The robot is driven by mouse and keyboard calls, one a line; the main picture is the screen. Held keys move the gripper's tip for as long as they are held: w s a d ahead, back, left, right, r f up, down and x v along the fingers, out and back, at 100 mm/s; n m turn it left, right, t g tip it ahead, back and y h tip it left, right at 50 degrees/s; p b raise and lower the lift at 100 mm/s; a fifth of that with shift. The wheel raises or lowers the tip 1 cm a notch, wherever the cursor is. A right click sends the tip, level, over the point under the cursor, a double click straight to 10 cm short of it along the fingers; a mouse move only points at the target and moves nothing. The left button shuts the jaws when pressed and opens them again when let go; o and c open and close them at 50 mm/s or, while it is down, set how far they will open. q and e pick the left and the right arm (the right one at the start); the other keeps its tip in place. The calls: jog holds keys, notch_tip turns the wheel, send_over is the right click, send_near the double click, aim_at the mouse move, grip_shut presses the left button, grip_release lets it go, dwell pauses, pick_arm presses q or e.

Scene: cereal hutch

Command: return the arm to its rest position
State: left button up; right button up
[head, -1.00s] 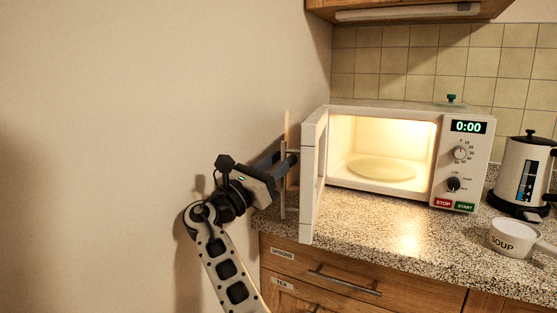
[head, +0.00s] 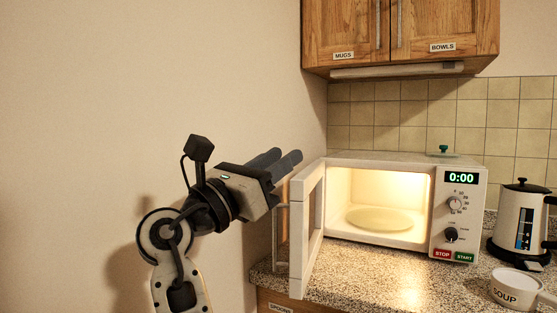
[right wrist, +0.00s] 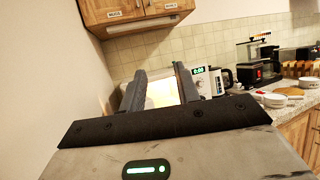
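My right gripper (head: 287,157) is raised in front of the plain wall, left of the microwave (head: 400,158). Its two dark fingers are apart with nothing between them. In the right wrist view the gripper (right wrist: 160,74) is open too, with the lit microwave seen through the gap. The microwave door (head: 306,225) stands wide open toward me, with its handle (head: 281,235) on the left side. The fingers are near the door's upper left edge and look clear of the handle. My left gripper is out of view.
The lit microwave holds a turntable plate (head: 378,219) with nothing on it. A SOUP cup (head: 514,287) and a kettle (head: 522,220) stand on the counter (head: 390,275) at right. Wall cabinets (head: 400,30) hang above. The space before the left wall is free.

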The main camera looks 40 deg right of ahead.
jog(key=shift+s+d+f, duration=0.1)
jog(key=shift+d+f, duration=0.1)
jog(key=shift+f, duration=0.1)
dwell(0.4)
